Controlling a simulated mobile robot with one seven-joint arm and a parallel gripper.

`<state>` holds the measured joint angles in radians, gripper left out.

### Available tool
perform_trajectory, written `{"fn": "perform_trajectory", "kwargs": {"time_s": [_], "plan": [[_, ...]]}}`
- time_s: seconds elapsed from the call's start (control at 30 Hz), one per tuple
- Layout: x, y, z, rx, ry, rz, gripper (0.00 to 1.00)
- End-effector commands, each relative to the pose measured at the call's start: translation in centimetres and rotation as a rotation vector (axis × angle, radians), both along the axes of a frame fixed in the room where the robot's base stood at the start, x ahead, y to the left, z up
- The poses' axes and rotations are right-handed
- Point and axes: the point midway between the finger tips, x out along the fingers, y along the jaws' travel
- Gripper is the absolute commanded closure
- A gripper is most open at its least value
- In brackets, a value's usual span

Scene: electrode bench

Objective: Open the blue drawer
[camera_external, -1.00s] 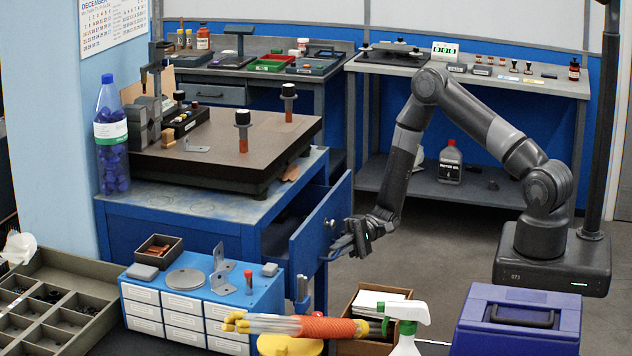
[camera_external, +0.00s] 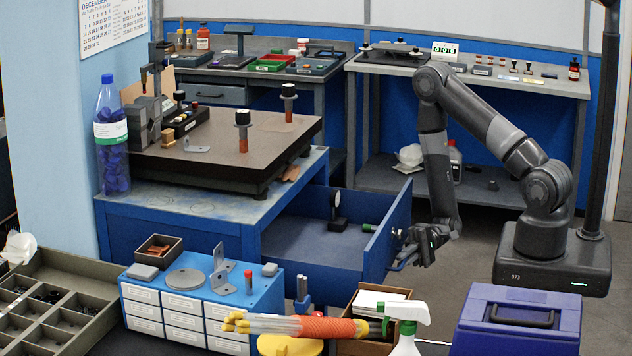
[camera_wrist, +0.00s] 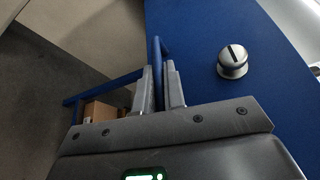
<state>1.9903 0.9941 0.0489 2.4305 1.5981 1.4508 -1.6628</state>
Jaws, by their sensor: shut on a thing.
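The blue drawer (camera_external: 388,236) stands pulled out of the blue bench, on its right side, with its inside in view. My gripper (camera_external: 402,262) is at the outer face of the drawer front. In the wrist view my gripper (camera_wrist: 160,88) is shut on the blue bar handle (camera_wrist: 157,52), which runs between the fingers. A round silver lock knob (camera_wrist: 232,62) sits on the drawer front to the right of the fingers.
A cardboard box (camera_external: 372,300) stands on the near side below the drawer. A navy case (camera_external: 515,320) stands at the lower right. Open floor lies right of the drawer.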

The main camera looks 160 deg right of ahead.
Motion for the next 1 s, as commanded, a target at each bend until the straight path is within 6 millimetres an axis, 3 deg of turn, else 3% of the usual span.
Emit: {"fn": "perform_trajectory", "kwargs": {"time_s": [0.3,0.77,0.8,1.0], "plan": [[0.0,2.6,-0.1,0.003,-0.001,0.002,1.00],[0.0,2.9,-0.1,0.001,0.001,0.002,1.00],[0.0,2.9,-0.1,0.002,0.001,0.002,0.89],[0.0,2.9,0.0,0.000,0.000,0.002,0.73]]}}
